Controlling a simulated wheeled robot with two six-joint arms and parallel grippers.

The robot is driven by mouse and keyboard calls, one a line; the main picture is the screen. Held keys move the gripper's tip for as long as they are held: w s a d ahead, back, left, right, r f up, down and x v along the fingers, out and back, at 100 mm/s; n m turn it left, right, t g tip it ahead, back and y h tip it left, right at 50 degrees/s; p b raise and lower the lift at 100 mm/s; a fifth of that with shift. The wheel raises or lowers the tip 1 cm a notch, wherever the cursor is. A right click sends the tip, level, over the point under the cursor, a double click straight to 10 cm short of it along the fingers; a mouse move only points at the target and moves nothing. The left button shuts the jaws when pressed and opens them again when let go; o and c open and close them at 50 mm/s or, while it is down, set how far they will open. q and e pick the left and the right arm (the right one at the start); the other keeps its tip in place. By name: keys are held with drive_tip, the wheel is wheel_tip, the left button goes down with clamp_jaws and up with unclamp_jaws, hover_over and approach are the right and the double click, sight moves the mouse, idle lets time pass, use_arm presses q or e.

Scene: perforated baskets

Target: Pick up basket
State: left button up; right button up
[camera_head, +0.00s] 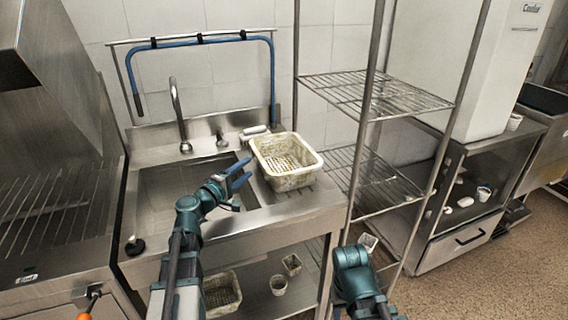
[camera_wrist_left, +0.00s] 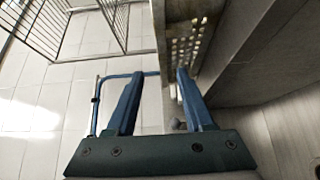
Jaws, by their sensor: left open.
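A pale, worn basket (camera_head: 295,181) with a perforated bottom stands upright on the steel counter, right of the sink basin. My left gripper (camera_head: 248,171) is open just left of the basket, with its blue fingers pointing toward the basket's left side. In the left wrist view, part of the perforated basket (camera_wrist_left: 183,30) shows ahead of the fingertips (camera_wrist_left: 160,75), and the right finger overlaps it. I cannot tell whether the fingers touch it or straddle its rim. Part of my right arm shows low in the head view, but its gripper is out of sight.
The sink basin (camera_head: 165,190) lies left of the basket, with a faucet (camera_head: 180,115) behind. A wire rack (camera_head: 375,95) stands close on the right. Smaller containers, including a basket (camera_head: 222,295) and a pot (camera_head: 278,285), sit on the shelf below.

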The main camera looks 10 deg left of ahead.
use_arm(q)
drive_tip(key=x, duration=0.5)
drive_tip(key=shift+f, duration=0.25)
clamp_jaws()
idle(1.1)
